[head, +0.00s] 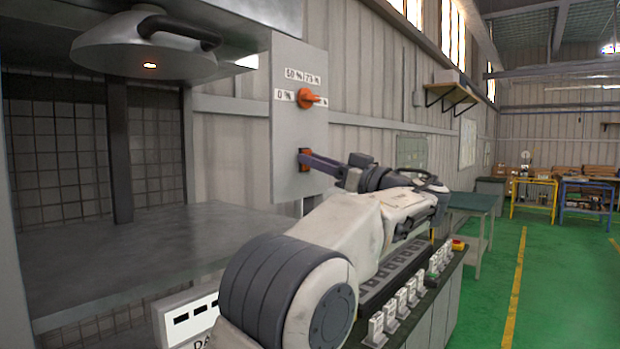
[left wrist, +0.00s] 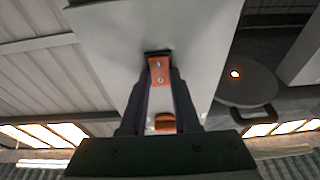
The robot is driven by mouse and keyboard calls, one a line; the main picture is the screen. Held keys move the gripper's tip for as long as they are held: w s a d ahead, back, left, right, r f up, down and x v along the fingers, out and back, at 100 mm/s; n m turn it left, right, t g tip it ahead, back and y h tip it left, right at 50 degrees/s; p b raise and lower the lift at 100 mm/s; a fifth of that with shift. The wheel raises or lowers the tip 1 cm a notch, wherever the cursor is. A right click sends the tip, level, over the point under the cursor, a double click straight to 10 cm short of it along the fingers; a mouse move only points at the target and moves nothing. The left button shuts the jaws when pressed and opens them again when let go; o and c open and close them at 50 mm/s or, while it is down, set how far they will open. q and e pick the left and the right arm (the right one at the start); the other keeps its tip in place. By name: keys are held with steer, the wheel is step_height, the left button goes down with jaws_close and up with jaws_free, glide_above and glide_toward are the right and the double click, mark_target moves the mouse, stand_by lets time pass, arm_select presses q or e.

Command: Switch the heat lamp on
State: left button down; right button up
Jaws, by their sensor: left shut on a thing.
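The heat lamp (head: 150,42), a grey dome with a dark handle, hangs at the upper left; a small orange-red light glows on its underside. It also shows in the left wrist view (left wrist: 250,88), light glowing. A grey control panel (head: 290,130) carries an orange rotary knob (head: 306,98) among percent labels; its grip points right. Below it is an orange-red switch (head: 304,153). My left gripper (head: 306,160) is at this switch; in the left wrist view its fingers close on the orange switch piece (left wrist: 159,70). The knob (left wrist: 165,122) shows between the fingers. My right gripper is not in view.
A metal work surface (head: 150,250) lies under the lamp. Right of my arm, a bench carries a row of small white switch units (head: 400,303) and a red-yellow button (head: 458,244). Green floor (head: 560,290) is open at the right.

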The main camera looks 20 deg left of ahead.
arm_select(q)
steer(key=shift+w+d+r, duration=0.1)
steer(key=shift+w, duration=0.05)
steer(key=c, duration=0.6)
jaws_free()
steer(key=shift+w, duration=0.1)
steer(key=shift+c, duration=0.2)
steer(key=b+v, duration=0.4)
steer(key=v, duration=0.6)
steer(key=shift+d+f, duration=0.2)
